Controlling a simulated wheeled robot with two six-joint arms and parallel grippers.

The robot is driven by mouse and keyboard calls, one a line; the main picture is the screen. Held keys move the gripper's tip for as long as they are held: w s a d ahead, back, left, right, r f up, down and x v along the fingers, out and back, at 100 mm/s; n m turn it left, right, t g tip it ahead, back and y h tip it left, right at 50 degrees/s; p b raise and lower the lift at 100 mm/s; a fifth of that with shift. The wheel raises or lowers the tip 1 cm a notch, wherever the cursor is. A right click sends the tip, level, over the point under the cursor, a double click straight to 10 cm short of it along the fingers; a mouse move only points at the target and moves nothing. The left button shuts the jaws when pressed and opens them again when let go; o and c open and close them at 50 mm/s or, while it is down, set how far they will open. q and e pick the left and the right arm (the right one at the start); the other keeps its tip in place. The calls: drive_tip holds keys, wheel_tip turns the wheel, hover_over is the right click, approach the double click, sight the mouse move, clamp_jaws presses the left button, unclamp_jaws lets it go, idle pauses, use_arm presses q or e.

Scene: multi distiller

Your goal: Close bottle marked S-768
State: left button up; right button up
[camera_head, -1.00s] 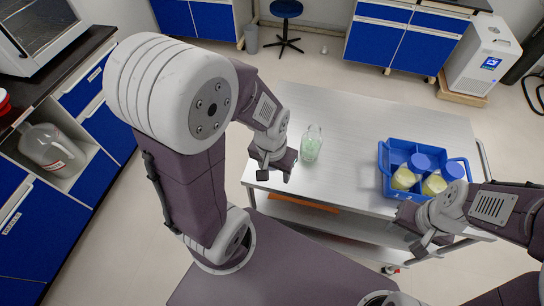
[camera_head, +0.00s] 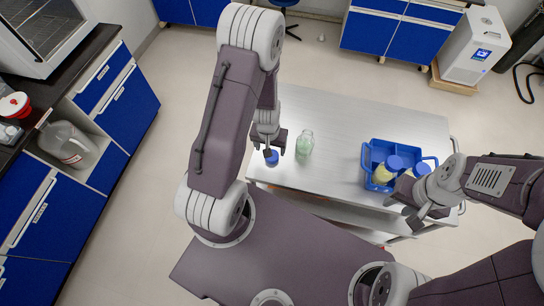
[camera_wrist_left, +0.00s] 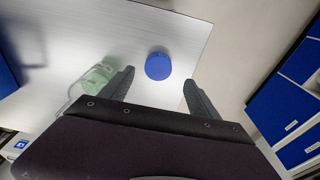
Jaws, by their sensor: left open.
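A clear glass bottle (camera_head: 304,143) with pale green contents stands uncapped near the front left of the metal table. It also shows in the left wrist view (camera_wrist_left: 97,76), left of my fingers. Its marking is not readable. A blue screw cap (camera_head: 271,157) lies by the table's front left corner. In the left wrist view the cap (camera_wrist_left: 158,66) shows between and slightly beyond my left fingertips, with gaps on both sides. My left gripper (camera_head: 270,148) is open and points down over it. My right gripper (camera_head: 418,208) looks open and empty near the table's front right.
A blue carrier (camera_head: 371,160) with blue-capped bottles of yellow contents sits on the table's right, partly behind my right gripper. The table (camera_head: 350,120) is clear behind the bottle. A side bench (camera_head: 38,115) with a large bottle on its shelf stands at the left.

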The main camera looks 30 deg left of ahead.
use_arm(q)
drive_tip(key=shift+w+f, duration=0.15)
drive_tip(key=shift+f, duration=0.8)
drive_tip(key=f, duration=0.2)
drive_tip(key=w+f, duration=0.1)
drive_tip(key=f, duration=0.2)
drive_tip(key=shift+f, duration=0.1)
drive_tip(key=c, duration=1.3)
